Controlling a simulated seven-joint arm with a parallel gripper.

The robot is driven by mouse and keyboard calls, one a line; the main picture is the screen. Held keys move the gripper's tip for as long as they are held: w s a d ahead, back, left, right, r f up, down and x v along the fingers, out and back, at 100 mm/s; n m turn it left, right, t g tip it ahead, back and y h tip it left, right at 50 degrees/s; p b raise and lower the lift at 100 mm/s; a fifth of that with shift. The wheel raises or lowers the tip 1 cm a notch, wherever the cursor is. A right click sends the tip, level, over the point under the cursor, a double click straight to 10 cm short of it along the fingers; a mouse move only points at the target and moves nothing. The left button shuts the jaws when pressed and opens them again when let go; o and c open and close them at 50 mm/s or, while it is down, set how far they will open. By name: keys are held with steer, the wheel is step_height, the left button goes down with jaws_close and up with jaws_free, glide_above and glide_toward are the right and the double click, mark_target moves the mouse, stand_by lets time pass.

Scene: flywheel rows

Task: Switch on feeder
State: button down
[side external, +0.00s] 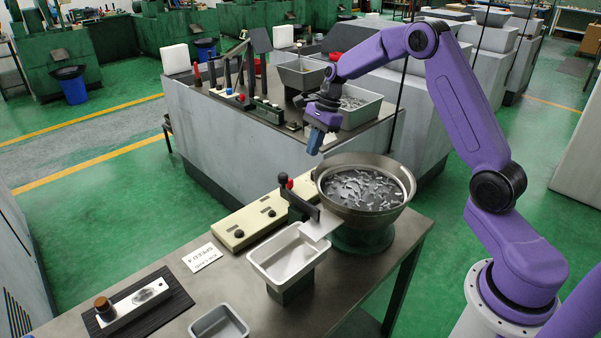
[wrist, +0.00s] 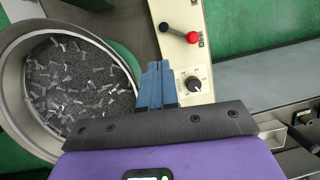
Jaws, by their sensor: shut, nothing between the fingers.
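The feeder bowl (side external: 330,185) holds many small metal parts and stands at the right of the bench; it fills the left of the wrist view (wrist: 14,95). A cream control box (side external: 222,231) lies beside it, with black knobs (side external: 270,212). In the wrist view, the box (wrist: 185,12) shows a pointer knob (wrist: 194,84) and a red ball (wrist: 192,37). A black ball (wrist: 164,27) is close to the red one. My gripper (side external: 313,150) has blue fingers, shut and empty, above the bowl's far-left side. In the wrist view, its fingertips (wrist: 158,66) appear left of the pointer knob, touching nothing visible.
A white tray (side external: 262,262) stands below the bowl's chute (side external: 320,224). A printed card reading SPEED 4 (side external: 202,257) lies on the bench (side external: 160,252). A second workbench stands behind.

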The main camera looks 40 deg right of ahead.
steer(key=w+d+f+m, duration=0.2)
steer(key=d+m, duration=0.2)
steer(key=d, duration=0.3)
steer(key=shift+w+d+f+t, duration=0.2)
steer(key=shift+w+f+t, duration=0.05)
steer(key=shift+w+t, duration=0.15)
steer(key=shift+s, duration=0.1)
glide_toward(291, 190)
steer(key=d+f, duration=0.1)
steer(key=d, duration=0.1)
steer(key=s+d+f, duration=0.1)
steer(key=d+f, duration=0.1)
steer(key=shift+f, duration=0.3)
steer(key=shift+w+a+f, duration=0.1)
steer(key=shift+w+a, duration=0.2)
steer(key=shift+a, duration=0.2)
steer(key=shift+w+a+f, duration=0.1)
steer(key=shift+w+a, duration=0.15)
steer(key=shift+a, duration=0.25)
steer(key=shift+w+a, duration=0.35)
steer(key=shift+a, duration=0.4)
